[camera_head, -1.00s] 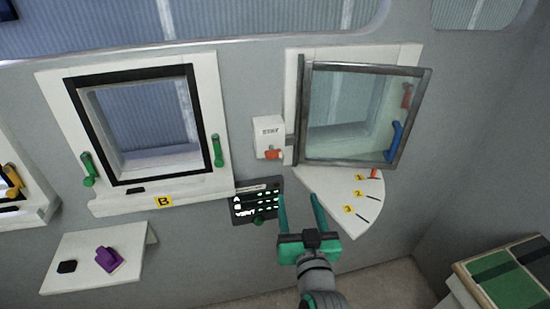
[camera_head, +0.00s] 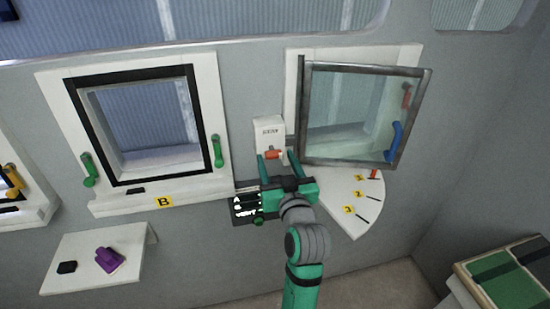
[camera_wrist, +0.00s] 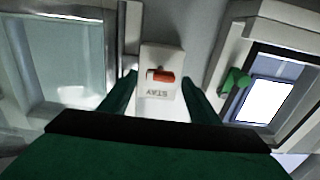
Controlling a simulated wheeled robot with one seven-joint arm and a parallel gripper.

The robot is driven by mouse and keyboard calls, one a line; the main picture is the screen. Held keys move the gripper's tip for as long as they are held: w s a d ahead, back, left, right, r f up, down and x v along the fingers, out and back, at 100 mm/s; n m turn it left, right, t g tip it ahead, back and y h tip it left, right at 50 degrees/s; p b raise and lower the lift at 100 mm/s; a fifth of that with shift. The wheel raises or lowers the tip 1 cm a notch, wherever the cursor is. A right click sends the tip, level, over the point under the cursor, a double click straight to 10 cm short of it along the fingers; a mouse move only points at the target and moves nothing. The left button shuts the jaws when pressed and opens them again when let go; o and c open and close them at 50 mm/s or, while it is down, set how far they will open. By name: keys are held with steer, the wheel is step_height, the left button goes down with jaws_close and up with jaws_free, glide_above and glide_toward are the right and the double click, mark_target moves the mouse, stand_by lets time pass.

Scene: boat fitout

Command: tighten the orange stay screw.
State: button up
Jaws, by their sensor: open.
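The orange stay screw (camera_head: 272,154) sits on the lower part of a white box marked STAY (camera_head: 269,128) on the wall, left of the open window. In the wrist view the orange screw (camera_wrist: 161,76) lies between my fingertips, ahead of them. My gripper (camera_head: 277,160) is open and empty, its two teal fingers pointing up at the box, one on each side of the screw in the picture. In the wrist view my gripper (camera_wrist: 160,88) also frames the STAY box. I cannot tell whether the fingers touch the screw.
The glass window sash (camera_head: 352,112) with a blue handle (camera_head: 394,142) stands swung out right of the box, above a numbered quadrant plate (camera_head: 345,205). A dark panel (camera_head: 246,207) is partly behind my gripper. A closed window (camera_head: 145,120) with green handles is to the left.

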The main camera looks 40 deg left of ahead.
steer(key=shift+x, duration=0.8)
steer(key=shift+c, duration=0.7)
steer(key=c, duration=0.9)
